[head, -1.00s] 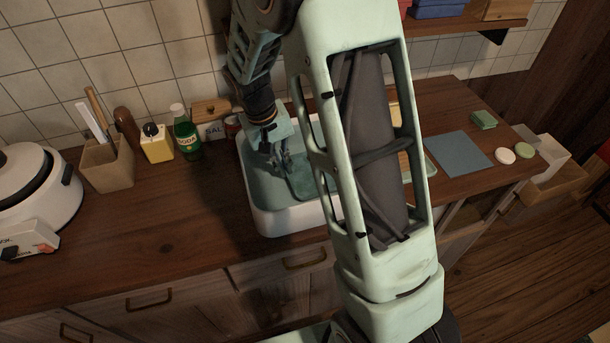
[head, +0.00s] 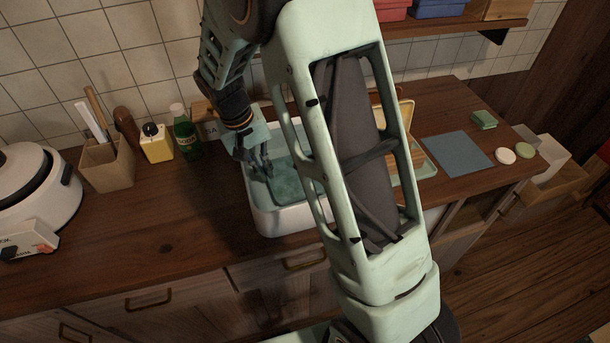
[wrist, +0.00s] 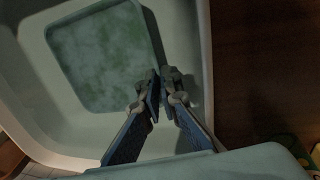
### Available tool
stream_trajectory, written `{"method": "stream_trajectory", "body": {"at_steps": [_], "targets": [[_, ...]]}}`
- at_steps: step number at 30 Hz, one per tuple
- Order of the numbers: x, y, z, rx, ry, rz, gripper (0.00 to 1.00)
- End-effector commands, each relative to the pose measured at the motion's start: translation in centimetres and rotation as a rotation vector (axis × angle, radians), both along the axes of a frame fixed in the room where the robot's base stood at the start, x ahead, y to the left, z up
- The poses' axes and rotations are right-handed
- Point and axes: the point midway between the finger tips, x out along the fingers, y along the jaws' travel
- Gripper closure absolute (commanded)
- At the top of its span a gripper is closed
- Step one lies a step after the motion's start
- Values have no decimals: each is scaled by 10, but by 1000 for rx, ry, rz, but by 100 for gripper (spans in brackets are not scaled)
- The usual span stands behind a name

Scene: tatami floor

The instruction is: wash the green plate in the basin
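The white basin (head: 292,218) is set on the wooden counter, partly hidden behind my arm. The square green plate (head: 290,178) is inside it, with rounded corners and a raised rim. In the wrist view the plate (wrist: 105,55) has pale, cloudy patches across its face. My gripper (head: 262,170) reaches down into the basin. In the wrist view my gripper's fingertips (wrist: 162,78) are close together at the plate's right edge, one on each side of the rim. They look closed on it. The contact itself is small and dark.
Left of the basin stand a soda bottle (head: 186,138), a yellow dispenser (head: 156,144), a utensil holder (head: 107,165) and a white cooker (head: 35,190). Right of it are a tray (head: 424,168), a blue mat (head: 458,154) and a green sponge (head: 484,120). The front-left counter is clear.

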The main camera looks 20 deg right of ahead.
Motion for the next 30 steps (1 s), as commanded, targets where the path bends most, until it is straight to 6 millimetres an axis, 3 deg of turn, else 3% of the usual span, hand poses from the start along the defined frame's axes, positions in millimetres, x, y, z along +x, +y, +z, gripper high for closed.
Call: {"method": "stream_trajectory", "body": {"at_steps": [15, 30], "targets": [[0, -45, 1, 0, -2, -3, 100], [0, -46, 0, 0, -1, 0, 100]]}}
